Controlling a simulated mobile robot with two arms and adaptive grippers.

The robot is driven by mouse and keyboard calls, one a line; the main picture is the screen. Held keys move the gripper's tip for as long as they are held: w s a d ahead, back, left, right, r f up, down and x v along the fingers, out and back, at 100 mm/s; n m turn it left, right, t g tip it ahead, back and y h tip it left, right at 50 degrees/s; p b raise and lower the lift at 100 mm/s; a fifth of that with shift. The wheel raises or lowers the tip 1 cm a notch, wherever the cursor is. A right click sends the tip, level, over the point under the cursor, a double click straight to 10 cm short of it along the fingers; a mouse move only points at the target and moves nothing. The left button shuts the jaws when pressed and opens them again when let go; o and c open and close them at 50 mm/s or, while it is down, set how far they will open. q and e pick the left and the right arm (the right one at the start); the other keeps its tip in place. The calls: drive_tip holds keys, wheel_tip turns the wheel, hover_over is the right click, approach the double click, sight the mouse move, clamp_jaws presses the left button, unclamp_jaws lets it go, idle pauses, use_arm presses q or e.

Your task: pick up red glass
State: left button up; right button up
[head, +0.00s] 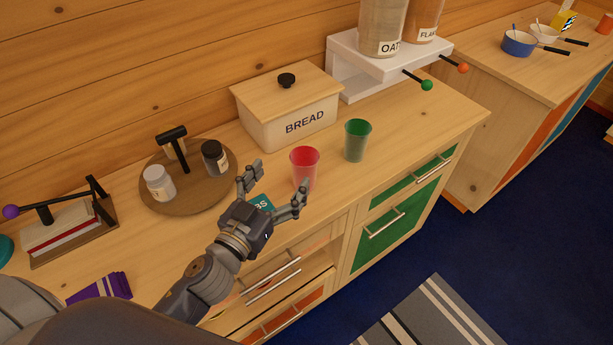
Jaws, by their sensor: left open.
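The red glass (305,165) stands upright on the wooden counter, in front of the bread box. My left gripper (275,185) comes in from the lower left and is open. One finger is left of the glass and the other is in front of its lower part. I cannot tell whether either finger touches the glass. My right gripper is not in view.
A green glass (356,140) stands just right of the red one. The bread box (288,112) is behind. A round wooden tray (190,200) with jars is to the left.

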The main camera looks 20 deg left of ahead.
sight(297, 166)
use_arm(q)
drive_tip(key=w+f, duration=0.2)
drive_tip(key=w, duration=0.1)
drive_tip(key=w+d+f, duration=0.1)
drive_tip(key=w, duration=0.1)
drive_tip(key=shift+w, duration=0.1)
drive_tip(key=shift+w+d, duration=0.1)
drive_tip(key=shift+w, duration=0.55)
drive_tip(key=shift+w+d+f+p, duration=0.1)
drive_tip(key=shift+w+d+p, duration=0.1)
drive_tip(key=shift+w, duration=0.55)
drive_tip(key=shift+w+d+f+p, duration=0.1)
drive_tip(key=shift+w+p, duration=0.1)
drive_tip(key=shift+w, duration=0.55)
drive_tip(key=shift+w+d+f+p, duration=0.1)
drive_tip(key=shift+w+d+p, duration=0.1)
drive_tip(key=shift+w, duration=0.55)
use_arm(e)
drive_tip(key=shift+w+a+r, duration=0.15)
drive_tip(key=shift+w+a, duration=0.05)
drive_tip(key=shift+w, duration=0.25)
use_arm(q)
drive_tip(key=shift+c, duration=0.4)
drive_tip(key=c, duration=1.4)
drive_tip(key=shift+r, duration=0.1)
drive_tip(key=shift+c, duration=0.6)
